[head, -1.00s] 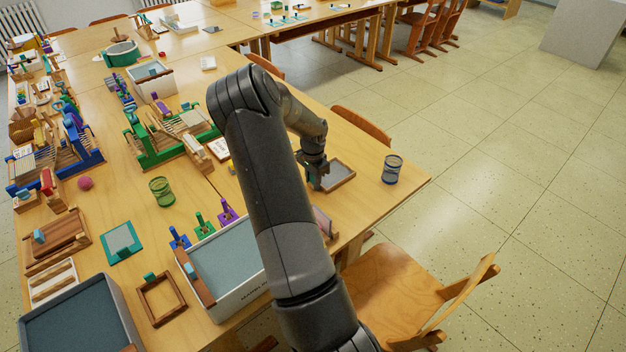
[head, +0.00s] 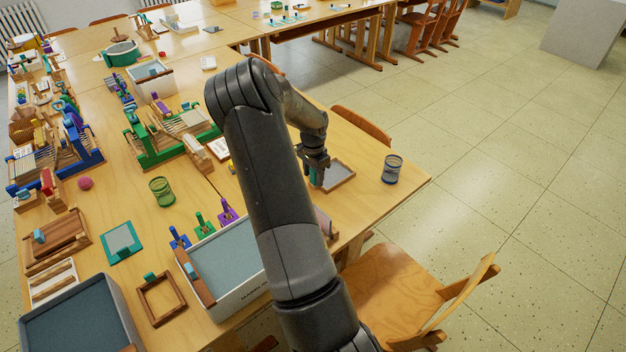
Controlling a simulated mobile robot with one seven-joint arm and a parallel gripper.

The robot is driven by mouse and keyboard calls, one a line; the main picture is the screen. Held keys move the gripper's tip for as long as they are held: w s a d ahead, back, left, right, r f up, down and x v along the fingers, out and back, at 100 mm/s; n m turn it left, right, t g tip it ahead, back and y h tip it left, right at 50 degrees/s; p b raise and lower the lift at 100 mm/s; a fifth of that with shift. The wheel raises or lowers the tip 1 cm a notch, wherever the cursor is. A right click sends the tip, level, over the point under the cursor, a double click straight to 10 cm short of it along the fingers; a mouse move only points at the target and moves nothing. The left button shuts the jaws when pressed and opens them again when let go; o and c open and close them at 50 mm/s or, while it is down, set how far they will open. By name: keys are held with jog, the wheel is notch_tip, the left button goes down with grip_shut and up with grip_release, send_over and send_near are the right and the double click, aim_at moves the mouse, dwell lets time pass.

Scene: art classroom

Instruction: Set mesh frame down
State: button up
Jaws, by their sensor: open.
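The mesh frame (head: 341,174), a brown wooden rectangle with a grey mesh, lies on the table (head: 372,215) near its right corner. My gripper (head: 316,182) is over the left edge of this frame, pointing down. A small teal piece shows by the fingers at that edge. My gripper is open; the fingers are small and partly hidden by the wrist, so I cannot tell whether they touch the frame.
A grey-filled white tub (head: 228,262) and an empty wooden frame (head: 161,299) are at the front. A wooden chair (head: 392,290) is by the table edge. Green (head: 162,191) and blue looms crowd the left.

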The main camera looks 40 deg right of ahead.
notch_tip(320, 180, up, 10)
jog(key=shift+f, duration=0.15)
jog(key=s+a+r+n+t, duration=0.1)
jog(key=s+a+r+n, duration=0.15)
jog(key=a+r, duration=0.4)
jog(key=s+a+r+n+t+y, duration=0.1)
jog(key=s+a+r+n, duration=0.15)
jog(key=a+r, duration=0.4)
jog(key=s+a+r+n+t, duration=0.15)
jog(key=a+r+n, duration=0.3)
jog(key=a, duration=0.45)
jog(key=s+a+r+n+t, duration=0.1)
jog(key=s+a+r+n, duration=0.1)
jog(key=s+a+n, duration=0.2)
jog(key=s+a+r+n+t+h, duration=0.1)
jog(key=s+a+r+n, duration=0.2)
jog(key=s+a, duration=0.6)
jog(key=s+n, duration=0.1)
jog(key=s, duration=0.4)
jog(key=shift+a, duration=0.4)
jog(key=shift+n, duration=0.25)
